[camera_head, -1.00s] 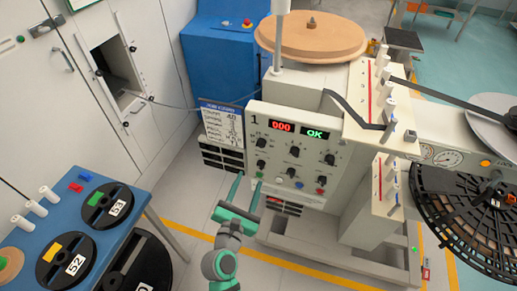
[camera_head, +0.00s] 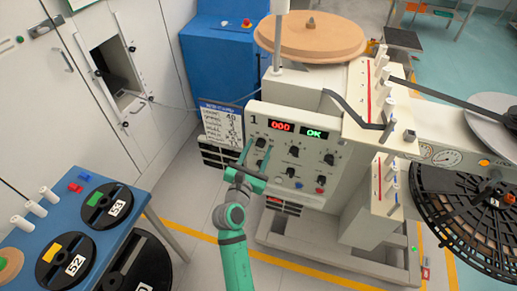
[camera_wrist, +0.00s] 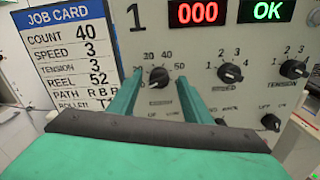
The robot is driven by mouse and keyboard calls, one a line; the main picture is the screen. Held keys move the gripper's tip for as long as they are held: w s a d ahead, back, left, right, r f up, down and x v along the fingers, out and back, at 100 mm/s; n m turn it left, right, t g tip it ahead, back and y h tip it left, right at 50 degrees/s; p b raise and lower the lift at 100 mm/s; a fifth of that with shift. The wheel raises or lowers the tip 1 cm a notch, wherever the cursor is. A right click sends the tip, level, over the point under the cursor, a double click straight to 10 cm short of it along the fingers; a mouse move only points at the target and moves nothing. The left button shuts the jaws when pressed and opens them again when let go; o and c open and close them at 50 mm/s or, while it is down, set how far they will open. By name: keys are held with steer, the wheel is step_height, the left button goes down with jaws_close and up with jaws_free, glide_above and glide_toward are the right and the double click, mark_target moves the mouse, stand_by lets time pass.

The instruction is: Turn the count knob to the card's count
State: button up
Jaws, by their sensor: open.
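The job card (camera_wrist: 75,50) in the wrist view reads COUNT 40; it also shows in the head view (camera_head: 221,128). The count knob (camera_wrist: 158,77) is a small black knob with a number scale around it, including 30, 40 and 50. It is at the upper left of the panel's knobs in the head view (camera_head: 260,142). Its exact pointer direction is too small to tell. My gripper (camera_wrist: 159,80) is open, with its green fingers on either side of the knob in the picture. Contact cannot be told. In the head view my gripper (camera_head: 256,154) is at the panel's left side.
The red display (camera_wrist: 198,12) reads 000 and the green one (camera_wrist: 268,11) reads OK. Other knobs, the nearest (camera_wrist: 230,73), are to the right and below. A blue table (camera_head: 150,200) with labelled reels is at lower left.

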steer(key=shift+w, duration=0.35)
steer(key=shift+c, duration=0.7)
steer(key=c, duration=0.9)
